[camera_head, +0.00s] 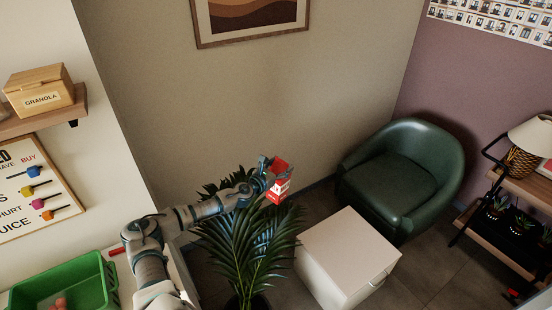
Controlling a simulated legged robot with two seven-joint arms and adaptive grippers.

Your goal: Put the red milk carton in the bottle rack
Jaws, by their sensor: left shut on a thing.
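The red milk carton (280,182), red with a white band, is in the middle of the camera_head view. My left gripper (270,176) is shut on it and holds it up in the air, above a potted palm. My left arm reaches out from the lower left to it. Part of the carton is hidden by the gripper's fingers. My right gripper is not in view. I see no bottle rack in this view.
A palm (245,245) stands below my left arm. A white cabinet (350,240) is right of it, with a green armchair (395,180) behind. A green crate (85,283) is at lower left. A shelf with a granola box (42,92) is at upper left.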

